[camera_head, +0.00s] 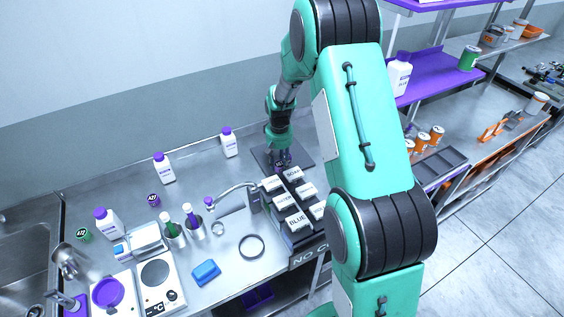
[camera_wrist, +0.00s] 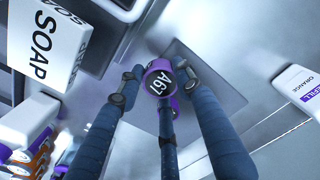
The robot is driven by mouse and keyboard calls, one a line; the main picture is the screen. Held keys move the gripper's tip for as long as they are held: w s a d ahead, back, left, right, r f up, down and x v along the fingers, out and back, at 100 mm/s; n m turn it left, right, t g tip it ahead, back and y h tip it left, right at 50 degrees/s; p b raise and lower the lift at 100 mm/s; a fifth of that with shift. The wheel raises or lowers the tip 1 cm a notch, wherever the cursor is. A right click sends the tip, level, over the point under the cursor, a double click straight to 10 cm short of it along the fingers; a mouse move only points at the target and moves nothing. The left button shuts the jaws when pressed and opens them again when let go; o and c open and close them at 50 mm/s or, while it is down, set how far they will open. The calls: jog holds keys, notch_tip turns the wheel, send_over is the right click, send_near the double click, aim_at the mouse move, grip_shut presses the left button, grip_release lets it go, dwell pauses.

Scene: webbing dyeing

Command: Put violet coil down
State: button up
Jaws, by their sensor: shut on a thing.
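The violet coil (camera_wrist: 150,93) is a small violet spool with a dark end marked "A6" and a last character hard to read. In the wrist view it sits between the dark blue fingers of my gripper (camera_wrist: 160,88), which is shut on it. In the head view my gripper (camera_head: 281,153) points down at the back of the steel counter, with the violet coil (camera_head: 282,162) partly hidden at its tips. A flat grey plate (camera_head: 301,144) lies below and behind it. I cannot tell whether the coil touches the plate.
Just in front of my gripper stands a black rack (camera_head: 304,233) of labelled white blocks, with a SOAP block (camera_wrist: 44,55) close by. Another violet coil (camera_head: 153,200), a green coil (camera_head: 84,233) and white bottles (camera_head: 163,169) stand to the left.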

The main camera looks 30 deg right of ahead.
jog(key=shift+s+d+r+b, duration=0.1)
jog(key=shift+s+d+b, duration=0.1)
jog(key=shift+d, duration=0.45)
jog(key=shift+s+d+b, duration=0.15)
jog(key=shift+d, duration=0.5)
jog(key=w+d, duration=0.1)
jog(key=w, duration=0.4)
jog(key=w+d+f+b, duration=0.1)
jog(key=w+d, duration=0.1)
jog(key=w, duration=0.3)
jog(key=w+d, duration=0.1)
jog(key=w, duration=0.4)
jog(key=shift+w+d+f+b, duration=0.2)
jog(key=shift+f+b, duration=0.05)
jog(key=shift+b, duration=0.05)
jog(key=shift+f, duration=0.1)
jog(key=shift+f+b, duration=0.4)
jog(key=shift+f, duration=1.25)
